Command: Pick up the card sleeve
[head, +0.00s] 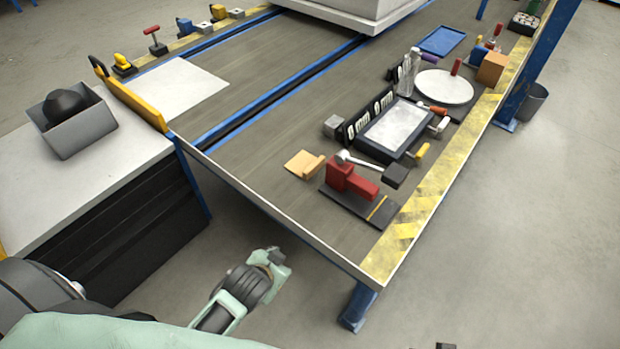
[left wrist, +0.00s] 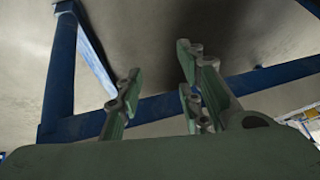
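I cannot clearly make out which thing is the card sleeve. A small tan folded piece (head: 305,164) lies on the near end of the grey bench (head: 265,150) in the head view, and it may be the sleeve. My left gripper (head: 275,262) is in front of the bench's near edge, over the floor, apart from the tan piece. In the left wrist view its fingers (left wrist: 158,68) are spread with nothing between them. My right gripper cannot be made out in either view.
A red block tool on a dark plate (head: 357,196) is right of the tan piece. A white-topped dark frame (head: 397,128) and a round white plate (head: 444,87) stand behind. A white cabinet (head: 105,150) with a grey bin (head: 78,130) is at left. Blue bench legs (left wrist: 62,70) show in the wrist view.

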